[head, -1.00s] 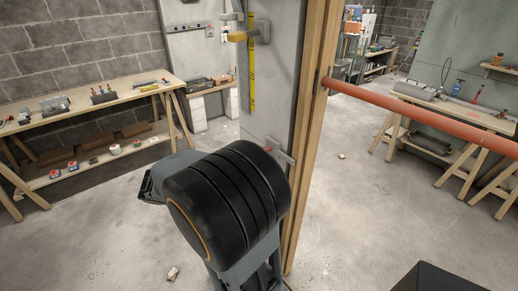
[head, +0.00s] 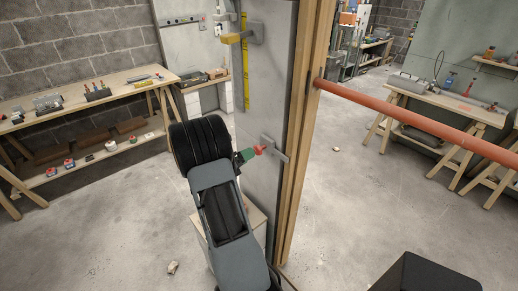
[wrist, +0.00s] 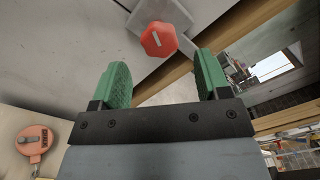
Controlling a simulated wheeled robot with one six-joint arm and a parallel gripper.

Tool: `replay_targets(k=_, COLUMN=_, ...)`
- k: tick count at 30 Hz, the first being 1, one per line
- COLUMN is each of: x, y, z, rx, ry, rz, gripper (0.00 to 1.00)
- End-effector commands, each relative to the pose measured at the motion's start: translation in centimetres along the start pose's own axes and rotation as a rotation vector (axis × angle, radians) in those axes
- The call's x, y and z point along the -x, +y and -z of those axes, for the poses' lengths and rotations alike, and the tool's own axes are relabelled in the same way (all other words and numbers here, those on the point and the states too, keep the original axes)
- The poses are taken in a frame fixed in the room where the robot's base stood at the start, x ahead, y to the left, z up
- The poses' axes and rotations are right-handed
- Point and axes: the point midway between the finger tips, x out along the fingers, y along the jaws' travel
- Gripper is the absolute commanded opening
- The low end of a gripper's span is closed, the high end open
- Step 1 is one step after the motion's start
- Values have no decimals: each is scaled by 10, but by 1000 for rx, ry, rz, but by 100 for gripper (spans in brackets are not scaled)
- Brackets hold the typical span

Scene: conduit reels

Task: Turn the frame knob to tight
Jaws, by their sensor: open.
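The frame knob (wrist: 158,39) is red and many-sided with a short pale mark on its face. It sits on a grey plate (wrist: 165,12) near the wooden frame post. In the head view the knob (head: 259,149) is small, beside the post. My gripper (wrist: 162,78) has two green fingers, open and with nothing between them. The knob lies just past the fingertips, between their lines, apart from them in the wrist view. In the head view my gripper (head: 246,155) is close to the knob; contact cannot be told there.
A wooden post (head: 303,130) stands right of the knob. A long orange-red pipe (head: 420,122) runs right from it. A yellow-handled fitting (head: 236,38) is higher on the grey panel (head: 268,85). Workbenches stand left (head: 80,97) and right. An orange device (wrist: 33,140) lies lower left in the wrist view.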

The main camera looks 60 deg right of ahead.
Motion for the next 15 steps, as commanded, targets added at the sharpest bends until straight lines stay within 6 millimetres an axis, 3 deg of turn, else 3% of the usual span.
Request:
replay_targets(k=6, x=-37, y=-1, z=0, rx=0, ry=3, rz=2, gripper=69)
replay_targets(k=15, x=-61, y=0, z=0, rx=0, ry=0, rz=0, gripper=69)
